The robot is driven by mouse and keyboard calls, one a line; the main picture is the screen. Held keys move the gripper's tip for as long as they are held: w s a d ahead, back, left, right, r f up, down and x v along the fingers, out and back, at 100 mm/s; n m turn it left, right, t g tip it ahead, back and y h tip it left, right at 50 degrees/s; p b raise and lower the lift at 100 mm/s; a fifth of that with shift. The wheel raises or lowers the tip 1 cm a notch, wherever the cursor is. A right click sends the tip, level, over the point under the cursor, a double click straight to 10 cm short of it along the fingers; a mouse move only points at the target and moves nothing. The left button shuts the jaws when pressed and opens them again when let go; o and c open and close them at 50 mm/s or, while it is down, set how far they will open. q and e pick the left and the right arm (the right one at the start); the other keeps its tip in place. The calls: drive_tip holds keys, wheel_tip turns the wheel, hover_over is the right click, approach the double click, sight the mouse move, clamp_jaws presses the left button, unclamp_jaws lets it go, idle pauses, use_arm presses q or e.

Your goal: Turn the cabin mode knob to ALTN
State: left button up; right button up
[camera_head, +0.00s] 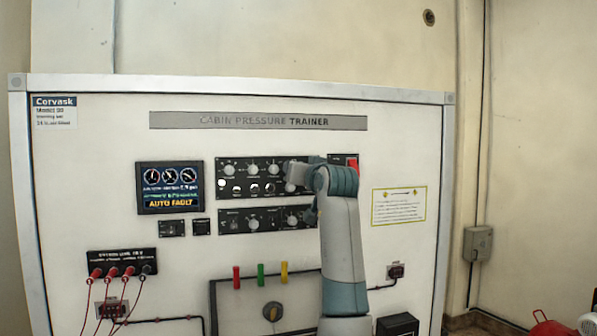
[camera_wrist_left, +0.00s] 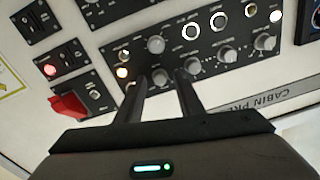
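The upper black control panel (camera_head: 244,180) holds several grey knobs and round buttons; its labels are too small to read, so I cannot tell which knob is cabin mode or where it points. My left gripper (camera_wrist_left: 163,90) is at this panel's right part. Its two dark fingers are apart, with a grey knob (camera_wrist_left: 159,76) between or just beyond the tips; I cannot tell whether they touch it. Another knob (camera_wrist_left: 192,65) sits just beside the right finger. In the head view my left arm hides the fingers and the panel's right end. My right gripper is not in view.
A display (camera_head: 170,187) reads AUTO FAULT in amber. A red guarded switch (camera_wrist_left: 72,104) is close left of the fingers in the wrist view. A lower knob panel (camera_head: 240,221), coloured levers (camera_head: 261,274) and red cables (camera_head: 105,290) lie below.

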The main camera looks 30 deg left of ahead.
use_arm(q)
drive_tip(key=b+v, duration=0.8)
drive_tip(key=v, duration=0.9)
drive_tip(key=shift+d+b, duration=0.2)
drive_tip(key=shift+b, duration=0.2)
drive_tip(key=shift+s+f, duration=0.1)
drive_tip(key=shift+f, duration=0.05)
